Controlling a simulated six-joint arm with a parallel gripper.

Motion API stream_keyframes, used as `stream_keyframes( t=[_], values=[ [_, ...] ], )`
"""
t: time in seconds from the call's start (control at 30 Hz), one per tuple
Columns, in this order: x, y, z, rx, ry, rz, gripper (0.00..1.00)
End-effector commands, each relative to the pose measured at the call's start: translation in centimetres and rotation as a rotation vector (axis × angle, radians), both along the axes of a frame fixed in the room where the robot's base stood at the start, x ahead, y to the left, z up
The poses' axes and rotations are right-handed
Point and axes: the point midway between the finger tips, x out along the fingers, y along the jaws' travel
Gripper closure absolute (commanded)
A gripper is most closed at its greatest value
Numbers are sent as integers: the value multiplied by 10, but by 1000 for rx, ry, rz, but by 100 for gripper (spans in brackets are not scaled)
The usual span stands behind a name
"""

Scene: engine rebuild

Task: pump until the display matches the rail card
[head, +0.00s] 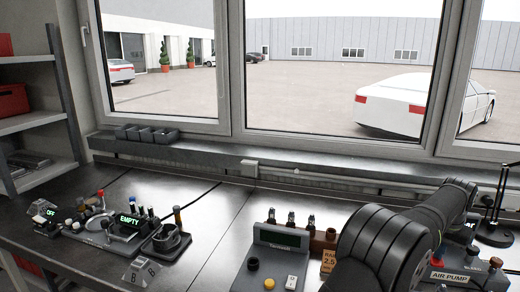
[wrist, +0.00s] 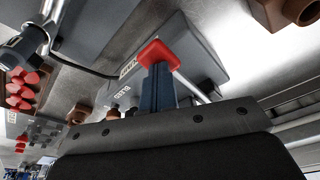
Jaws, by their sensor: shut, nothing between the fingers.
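The air pump (head: 449,277) is a grey box with a white label at the right, partly behind my arm. Its red handle (wrist: 162,53) on a silver rod shows large in the wrist view. My gripper (wrist: 158,72) is shut and empty, its blue fingertips at the red handle; whether they touch it I cannot tell. In the head view my arm hides the fingers. The grey console at front centre has a dark green display (head: 280,238) whose reading I cannot make out. The rail card (head: 328,260) stands right of it, reading 2.5, partly cut off by my arm.
A lamp base (head: 497,235) stands right of the pump. Several dark fittings (head: 291,218) stand behind the console.

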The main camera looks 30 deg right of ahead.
Motion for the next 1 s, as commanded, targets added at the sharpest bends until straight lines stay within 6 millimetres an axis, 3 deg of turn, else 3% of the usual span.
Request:
stream_keyframes(
  t=[0.57, 1.0],
  values=[
    [0, 0, 38, -1, 0, 0, 100],
    [0, 0, 40, -1, 0, 0, 100]
  ],
)
